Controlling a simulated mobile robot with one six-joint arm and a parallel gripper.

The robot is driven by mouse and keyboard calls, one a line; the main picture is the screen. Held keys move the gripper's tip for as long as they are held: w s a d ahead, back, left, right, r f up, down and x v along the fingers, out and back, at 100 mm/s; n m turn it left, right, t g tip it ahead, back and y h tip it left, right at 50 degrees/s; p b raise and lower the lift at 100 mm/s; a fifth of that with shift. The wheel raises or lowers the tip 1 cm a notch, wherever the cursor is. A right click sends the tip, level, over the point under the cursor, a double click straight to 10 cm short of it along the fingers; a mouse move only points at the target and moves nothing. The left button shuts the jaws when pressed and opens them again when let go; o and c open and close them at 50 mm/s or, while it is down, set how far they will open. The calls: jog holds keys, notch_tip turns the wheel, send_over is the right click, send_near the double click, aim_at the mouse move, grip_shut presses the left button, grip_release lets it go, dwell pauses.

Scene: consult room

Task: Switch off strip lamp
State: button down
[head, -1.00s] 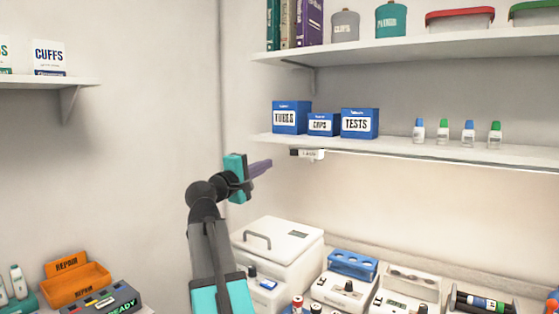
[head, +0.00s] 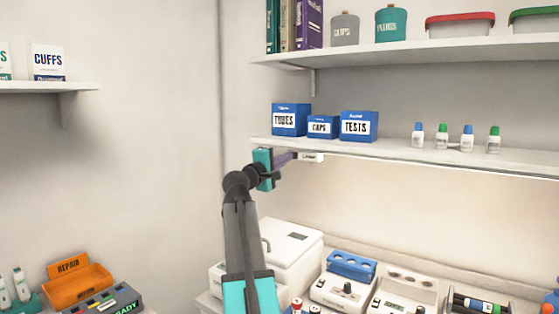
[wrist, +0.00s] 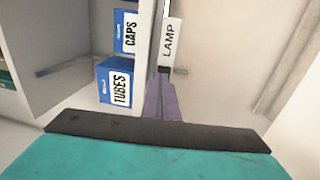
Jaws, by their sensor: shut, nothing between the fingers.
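The strip lamp (head: 430,164) runs under the lower wall shelf, and the wall below it is brightly lit. Its small white switch box (head: 312,157) hangs at the lamp's left end. In the wrist view the box bears the label LAMP (wrist: 171,42). My gripper (head: 294,155) is shut and empty, its purple fingers pointing right at the left end of the box. In the wrist view the fingertips (wrist: 163,76) are at the box's near end, where a dark part shows between. I cannot tell whether they touch it.
The lower shelf (head: 400,150) is just above my gripper, with blue boxes (head: 359,126) and small bottles (head: 442,136) on it. Below stand a white lidded case (head: 290,250) and a blue rack (head: 351,265). The space between shelf and counter is free.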

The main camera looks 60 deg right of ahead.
jog(key=shift+d+r, duration=0.1)
jog(key=shift+d, duration=0.75)
